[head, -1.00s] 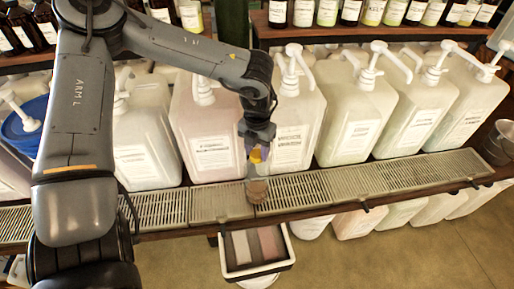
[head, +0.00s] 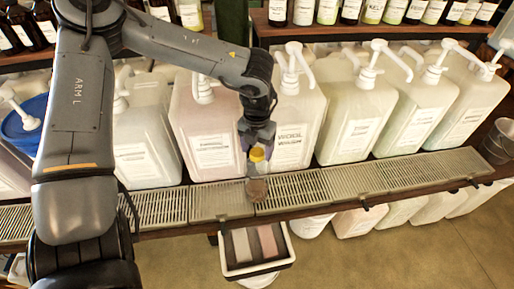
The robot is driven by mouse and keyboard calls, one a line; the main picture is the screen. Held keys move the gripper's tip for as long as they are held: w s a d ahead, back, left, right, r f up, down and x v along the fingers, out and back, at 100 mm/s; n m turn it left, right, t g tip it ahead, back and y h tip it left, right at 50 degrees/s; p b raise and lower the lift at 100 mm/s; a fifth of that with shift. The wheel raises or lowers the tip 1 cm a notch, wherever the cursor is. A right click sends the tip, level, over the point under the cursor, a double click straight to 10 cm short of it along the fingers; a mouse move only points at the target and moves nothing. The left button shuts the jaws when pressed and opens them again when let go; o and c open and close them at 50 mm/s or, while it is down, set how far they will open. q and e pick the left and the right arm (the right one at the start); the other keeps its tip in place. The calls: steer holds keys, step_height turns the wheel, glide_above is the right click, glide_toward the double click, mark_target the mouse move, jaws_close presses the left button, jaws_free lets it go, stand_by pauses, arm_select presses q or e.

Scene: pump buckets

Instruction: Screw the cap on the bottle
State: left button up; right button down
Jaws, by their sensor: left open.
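A small clear bottle (head: 257,187) with a brownish content stands upright on the metal drip grate in the head view. A yellow cap (head: 257,155) is at the top of the bottle; whether it is threaded on cannot be told. My left gripper (head: 257,146) is just above the bottle, with its open fingers around or close beside the cap. The exact gap between fingers and cap is too small to tell. My right gripper is not in view.
Large white pump containers (head: 360,115) stand in a row behind the grate (head: 375,178). A tray with dark and reddish blocks (head: 230,270) hangs below the front edge. A metal cup (head: 497,142) stands at the far right. Small bottles line the shelf above.

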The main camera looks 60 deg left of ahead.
arm_select(q)
steer(key=n+b, duration=0.1)
steer(key=n, duration=0.2)
steer(key=shift+f+n, duration=0.1)
steer(key=shift+n, duration=0.3)
steer(key=n+b, duration=0.1)
steer(key=n, duration=0.3)
steer(key=shift+n, duration=0.3)
steer(key=n+b, duration=0.1)
steer(key=n, duration=0.3)
steer(key=shift+n, duration=1.2)
steer(key=shift+c, duration=0.5)
steer(key=c, duration=1.1)
